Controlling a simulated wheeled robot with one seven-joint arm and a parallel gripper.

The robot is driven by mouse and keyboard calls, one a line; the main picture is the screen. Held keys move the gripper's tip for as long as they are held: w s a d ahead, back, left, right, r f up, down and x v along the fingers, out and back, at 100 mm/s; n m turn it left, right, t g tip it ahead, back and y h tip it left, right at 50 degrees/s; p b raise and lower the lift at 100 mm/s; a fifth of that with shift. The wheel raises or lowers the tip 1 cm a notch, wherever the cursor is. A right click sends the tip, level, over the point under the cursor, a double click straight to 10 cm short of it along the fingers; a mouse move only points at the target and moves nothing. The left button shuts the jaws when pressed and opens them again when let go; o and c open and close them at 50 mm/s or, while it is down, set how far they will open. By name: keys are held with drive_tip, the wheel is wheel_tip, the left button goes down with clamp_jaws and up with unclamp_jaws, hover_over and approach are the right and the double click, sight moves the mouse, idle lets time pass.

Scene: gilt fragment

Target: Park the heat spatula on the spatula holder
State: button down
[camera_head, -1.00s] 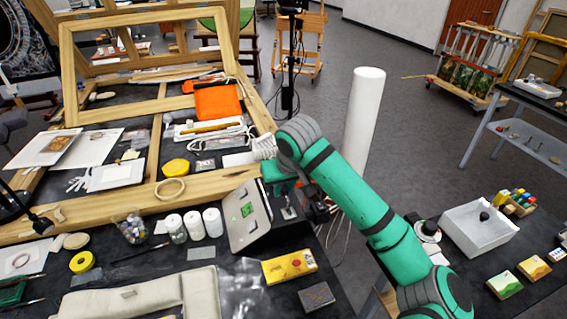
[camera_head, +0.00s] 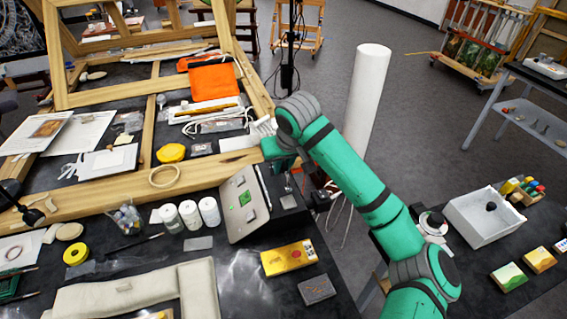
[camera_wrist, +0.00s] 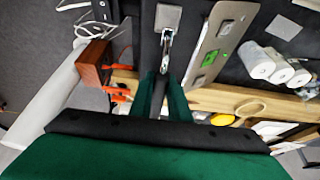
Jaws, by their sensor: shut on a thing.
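My gripper (camera_wrist: 163,100) points at the dark side box beside the grey control unit (camera_head: 244,204). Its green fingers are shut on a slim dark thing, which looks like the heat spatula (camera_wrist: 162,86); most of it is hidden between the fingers. Just beyond the fingertips is a small metal support on a square plate (camera_wrist: 168,17), which looks like the spatula holder; the plate also shows in the head view (camera_head: 288,202). I cannot tell whether spatula and holder touch.
The control unit, with green parts on its face, stands close beside the fingers. A brown block (camera_wrist: 95,63) with orange parts lies on the other side. White jars (camera_head: 190,214), a yellow box (camera_head: 289,258) and a wooden frame (camera_head: 120,188) are nearby. A white column (camera_head: 367,95) stands behind my arm.

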drive_tip(key=shift+f, duration=2.8)
drive_tip(key=shift+f, duration=0.15)
drive_tip(key=c, duration=2)
unclamp_jaws()
drive_tip(key=o, duration=0.6)
drive_tip(key=shift+c, duration=0.2)
drive_tip(key=shift+r, duration=3.5)
drive_tip(key=shift+d, duration=0.1)
